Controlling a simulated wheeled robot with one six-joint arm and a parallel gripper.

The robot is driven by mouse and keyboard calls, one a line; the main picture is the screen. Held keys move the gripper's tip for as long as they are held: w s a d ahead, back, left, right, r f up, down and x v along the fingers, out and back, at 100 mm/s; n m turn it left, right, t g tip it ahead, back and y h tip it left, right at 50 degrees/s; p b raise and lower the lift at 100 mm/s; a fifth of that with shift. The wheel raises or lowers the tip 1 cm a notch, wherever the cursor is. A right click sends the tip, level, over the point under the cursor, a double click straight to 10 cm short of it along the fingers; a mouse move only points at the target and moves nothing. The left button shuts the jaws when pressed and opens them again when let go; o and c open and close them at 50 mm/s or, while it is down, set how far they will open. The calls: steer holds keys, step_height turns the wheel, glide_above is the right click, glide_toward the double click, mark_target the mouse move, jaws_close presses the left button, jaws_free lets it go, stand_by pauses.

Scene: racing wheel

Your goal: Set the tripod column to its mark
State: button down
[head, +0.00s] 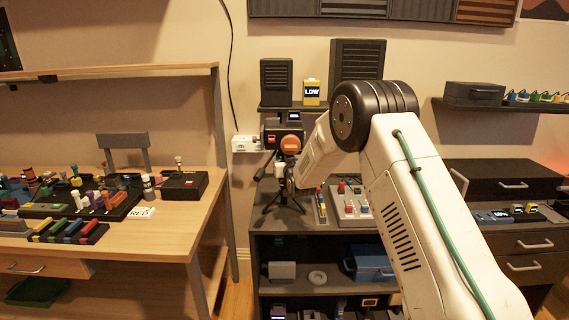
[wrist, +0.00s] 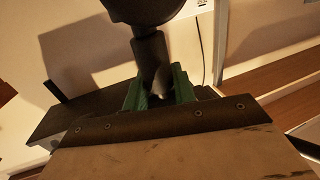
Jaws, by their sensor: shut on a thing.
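A small dark tripod (head: 270,203) stands on the grey cabinet top in the head view, with a black and orange camera-like device (head: 283,138) on top. My gripper (head: 285,177) reaches it from the right, just below that device. In the wrist view the dark tripod column (wrist: 150,52) runs down between the green fingers of my gripper (wrist: 158,88), which are shut on it. The column leads up to a dark round part (wrist: 143,10) at the top edge. I cannot make out the mark on the column in either view. My arm hides part of the cabinet top.
A panel with red and grey knobs (head: 351,204) lies right of the tripod on the cabinet top (head: 300,222). A white box (head: 245,144) is on the wall behind. A cluttered wooden desk (head: 165,235) is at left.

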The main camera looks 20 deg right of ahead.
step_height(320, 180, up, 5)
steer(key=shift+r, duration=0.2)
steer(key=shift+f, duration=0.1)
steer(key=c, duration=1.2)
jaws_free()
steer(key=shift+s, duration=0.1)
steer(key=s, duration=0.7)
steer(key=shift+s, duration=0.35)
steer(key=shift+f, duration=0.1)
